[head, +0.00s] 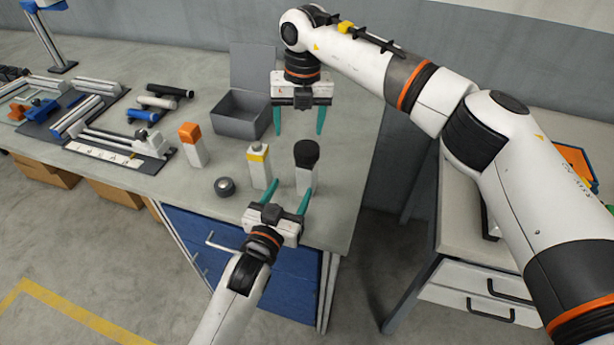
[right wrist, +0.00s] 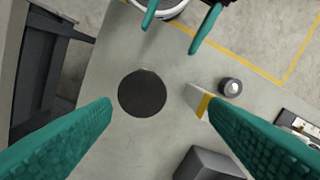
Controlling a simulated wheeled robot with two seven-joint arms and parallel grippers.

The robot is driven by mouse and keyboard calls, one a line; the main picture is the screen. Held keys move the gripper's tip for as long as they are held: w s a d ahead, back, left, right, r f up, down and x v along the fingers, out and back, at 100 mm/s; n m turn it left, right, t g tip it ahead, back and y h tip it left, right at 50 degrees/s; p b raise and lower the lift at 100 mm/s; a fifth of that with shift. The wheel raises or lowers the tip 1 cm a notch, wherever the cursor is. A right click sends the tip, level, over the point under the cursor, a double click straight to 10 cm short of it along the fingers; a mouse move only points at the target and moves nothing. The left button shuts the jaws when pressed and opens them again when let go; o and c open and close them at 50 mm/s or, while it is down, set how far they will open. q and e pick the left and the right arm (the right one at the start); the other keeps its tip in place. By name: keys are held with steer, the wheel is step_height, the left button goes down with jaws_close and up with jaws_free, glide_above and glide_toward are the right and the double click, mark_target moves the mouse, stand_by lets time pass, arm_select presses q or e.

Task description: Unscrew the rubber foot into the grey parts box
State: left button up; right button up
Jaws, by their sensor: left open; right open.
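The black round rubber foot (head: 307,152) sits on top of an upright white block (head: 305,178) near the bench's right front; it shows from above as a dark disc in the right wrist view (right wrist: 142,93). The grey parts box (head: 240,116) stands behind it to the left, lid up. My right gripper (head: 299,134) is open, pointing down above and behind the foot; in its wrist view the disc appears between the fingers, clear of both. My left gripper (head: 291,190) is open in front of the block; whether its fingers touch the block is unclear.
A yellow-banded white block (head: 258,165) stands just left of the foot's block. An orange-topped block (head: 192,146) and a dark round knob (head: 225,187) are farther left. Several short cylinders (head: 158,103) and rail fixtures (head: 95,120) fill the left bench. Bare bench lies right of the box.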

mark_target(309, 156)
steer(key=shift+w+d+r+h, duration=0.2)
steer(key=shift+d+r+h, duration=0.25)
steer(key=shift+d, duration=0.25)
steer(key=shift+d+r, duration=0.15)
steer(key=shift+w, duration=0.1)
arm_select(q)
steer(key=x, duration=1.2)
steer(key=shift+d+r, duration=0.2)
steer(key=shift+r, duration=0.05)
